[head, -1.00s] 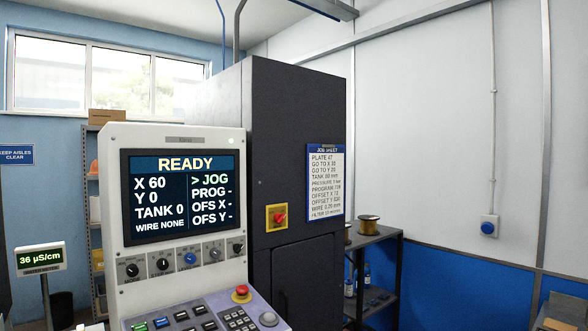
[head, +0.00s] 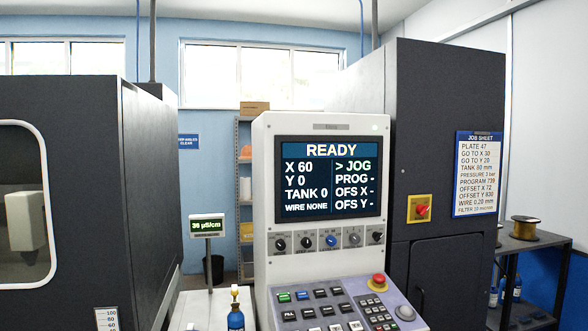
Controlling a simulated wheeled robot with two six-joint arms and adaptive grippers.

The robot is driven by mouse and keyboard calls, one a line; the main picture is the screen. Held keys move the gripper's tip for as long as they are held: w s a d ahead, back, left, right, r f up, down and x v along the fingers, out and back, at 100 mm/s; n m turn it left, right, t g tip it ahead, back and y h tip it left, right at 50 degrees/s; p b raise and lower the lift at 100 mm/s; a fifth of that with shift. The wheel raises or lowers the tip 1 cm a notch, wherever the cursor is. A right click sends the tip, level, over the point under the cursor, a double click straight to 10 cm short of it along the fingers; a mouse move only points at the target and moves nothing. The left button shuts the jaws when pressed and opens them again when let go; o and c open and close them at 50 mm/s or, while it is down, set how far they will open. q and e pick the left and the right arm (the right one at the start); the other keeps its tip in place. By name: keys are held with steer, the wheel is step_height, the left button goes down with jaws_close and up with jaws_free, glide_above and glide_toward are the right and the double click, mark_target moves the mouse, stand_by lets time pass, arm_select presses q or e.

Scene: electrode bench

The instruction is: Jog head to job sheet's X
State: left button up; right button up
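The control console (head: 262,190) stands in the middle. Its screen (head: 330,178) shows READY, X 60, Y 0, TANK 0 and WIRE NONE, with the > mark at JOG and dashes after PROG, OFS X and OFS Y. The job sheet (head: 477,172) hangs on the dark cabinet at right; its small print looks like GO TO X 30 and GO TO Y 20. Below the screen is a row of knobs (head: 331,241), one of them blue. The sloped key panel (head: 330,302) has a red stop button (head: 378,281) at its upper right. Neither gripper is in view.
A dark machine (head: 75,120) with a window fills the left. A conductivity display (head: 207,226) reads 36 µS/cm. A blue bottle (head: 236,318) stands left of the console. A red switch on a yellow plate (head: 419,209) and a rack with a wire spool (head: 524,229) are at right.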

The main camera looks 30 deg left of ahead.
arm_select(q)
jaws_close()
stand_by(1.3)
